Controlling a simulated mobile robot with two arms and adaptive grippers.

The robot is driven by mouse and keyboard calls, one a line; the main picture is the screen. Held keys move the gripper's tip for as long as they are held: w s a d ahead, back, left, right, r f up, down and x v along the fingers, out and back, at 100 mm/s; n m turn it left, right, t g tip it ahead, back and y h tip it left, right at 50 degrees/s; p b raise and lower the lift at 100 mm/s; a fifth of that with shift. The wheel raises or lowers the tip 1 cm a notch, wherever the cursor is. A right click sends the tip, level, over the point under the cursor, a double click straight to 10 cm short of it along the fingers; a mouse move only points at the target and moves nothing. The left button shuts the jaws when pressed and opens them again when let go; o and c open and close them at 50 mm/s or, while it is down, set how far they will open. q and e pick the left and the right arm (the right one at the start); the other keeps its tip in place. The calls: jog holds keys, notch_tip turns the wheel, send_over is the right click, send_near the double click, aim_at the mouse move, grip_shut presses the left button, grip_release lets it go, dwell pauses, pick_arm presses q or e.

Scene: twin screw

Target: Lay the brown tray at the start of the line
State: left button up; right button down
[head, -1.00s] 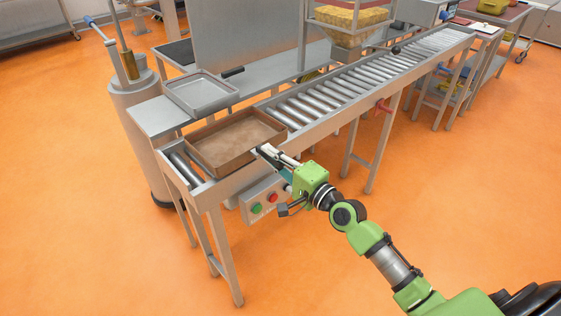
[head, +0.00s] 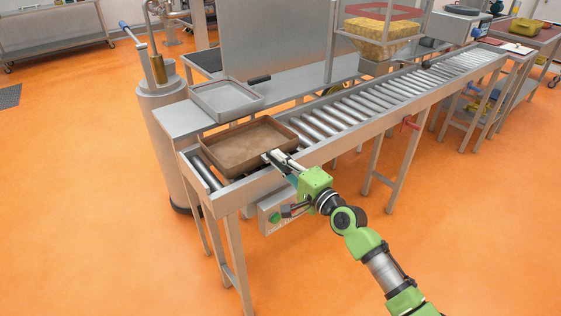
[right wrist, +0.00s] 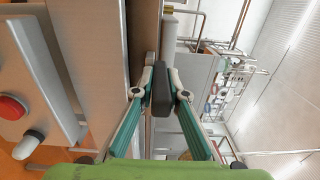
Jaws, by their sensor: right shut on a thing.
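The brown tray (head: 232,152) is a shallow rectangular open box, empty inside. In the head view it is at the near-left start of the roller line (head: 370,98), over the first rollers. I cannot tell whether its whole base touches them. In the right wrist view the fingers (right wrist: 160,92) are close together at a dark block, with a brown wall of the tray (right wrist: 138,40) beyond. My left gripper is not in view.
A grey tray (head: 226,99) lies on the side shelf behind the brown tray. A grey cylinder (head: 165,130) with a lever stands at the left. A button box (head: 273,212) hangs below the near rail.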

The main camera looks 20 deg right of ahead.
jog(key=shift+f+b, duration=0.35)
jog(key=shift+b, duration=0.1)
dwell(0.7)
dwell(0.4)
jog(key=c, duration=1.9)
grip_release()
jog(key=shift+f, duration=0.25)
jog(key=shift+s, duration=0.1)
jog(key=v, duration=0.8)
jog(key=shift+d+r, duration=0.1)
